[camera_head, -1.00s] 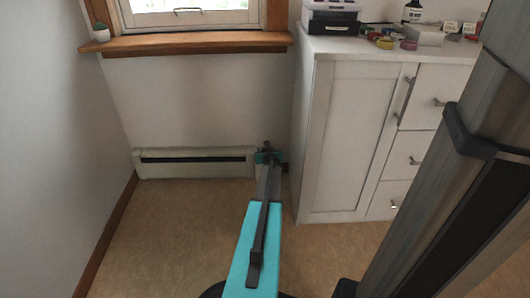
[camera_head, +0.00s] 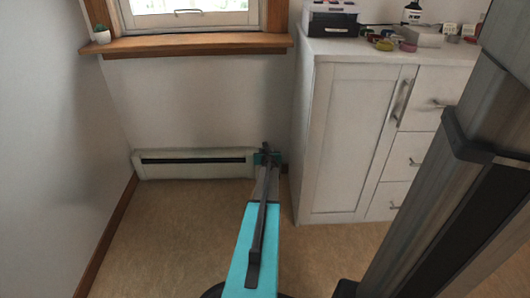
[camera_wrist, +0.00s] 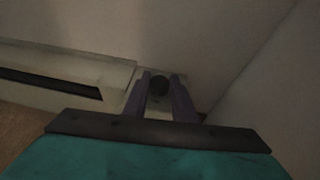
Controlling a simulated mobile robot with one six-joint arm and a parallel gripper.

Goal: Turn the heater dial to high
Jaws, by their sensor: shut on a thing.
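A long white baseboard heater (camera_head: 195,163) with a dark slot runs along the wall under the window. In the wrist view the heater (camera_wrist: 70,68) lies to the left, and its end section sits in the middle. A small dark round dial (camera_wrist: 159,85) shows there, between the two fingers of my gripper (camera_wrist: 159,88). My gripper is shut on the dial. In the head view my gripper (camera_head: 267,155) is at the heater's right end, and my arm hides the dial. The dial's markings are too dark to read.
A white cabinet (camera_head: 340,140) stands close to the right of the heater's end, with small items on its top. A wooden window sill (camera_head: 195,44) juts out above. The floor (camera_head: 170,230) left of my arm is clear.

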